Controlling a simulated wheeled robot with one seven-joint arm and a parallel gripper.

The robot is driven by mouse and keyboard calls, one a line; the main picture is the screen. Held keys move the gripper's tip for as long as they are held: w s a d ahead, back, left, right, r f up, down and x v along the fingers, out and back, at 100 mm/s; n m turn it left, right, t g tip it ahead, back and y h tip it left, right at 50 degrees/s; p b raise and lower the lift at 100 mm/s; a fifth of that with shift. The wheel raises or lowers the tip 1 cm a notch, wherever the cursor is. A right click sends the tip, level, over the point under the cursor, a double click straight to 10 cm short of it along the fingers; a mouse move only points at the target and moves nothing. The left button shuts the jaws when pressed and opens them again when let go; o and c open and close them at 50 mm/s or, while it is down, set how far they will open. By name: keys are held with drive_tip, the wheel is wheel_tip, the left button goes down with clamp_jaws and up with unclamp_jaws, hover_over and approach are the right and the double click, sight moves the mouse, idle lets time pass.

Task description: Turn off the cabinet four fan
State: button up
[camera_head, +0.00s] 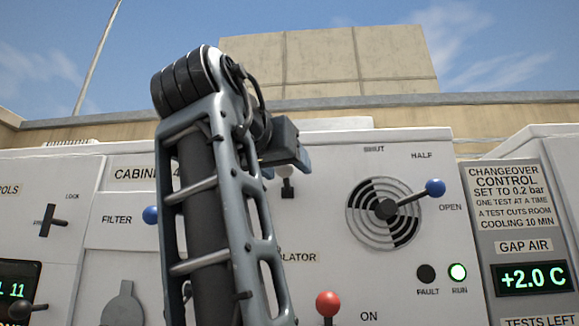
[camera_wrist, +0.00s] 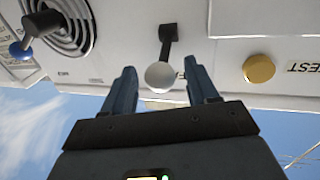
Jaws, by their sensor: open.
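Cabinet four (camera_head: 330,215) is the white panel in the middle of the head view, its label partly behind my arm. A small lever with a white ball knob (camera_wrist: 160,76) on a black stem points up on it; in the head view the lever (camera_head: 287,183) shows just below my gripper. My gripper (camera_wrist: 160,68) is open, with one finger on each side of the white knob in the wrist view. I cannot tell if they touch. A label beside the knob is mostly hidden.
A round vent (camera_head: 370,220) has a blue-knobbed lever (camera_head: 434,188) between HALF and OPEN. A red-knobbed lever (camera_head: 328,302) stands below, near ON. A blue FILTER knob (camera_head: 151,215) is left of my arm. A yellow button (camera_wrist: 258,68) near TEST sits beside the white knob.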

drive_tip(key=shift+w+d, duration=0.1)
drive_tip(key=shift+w, duration=0.25)
drive_tip(key=shift+c, duration=0.4)
clamp_jaws()
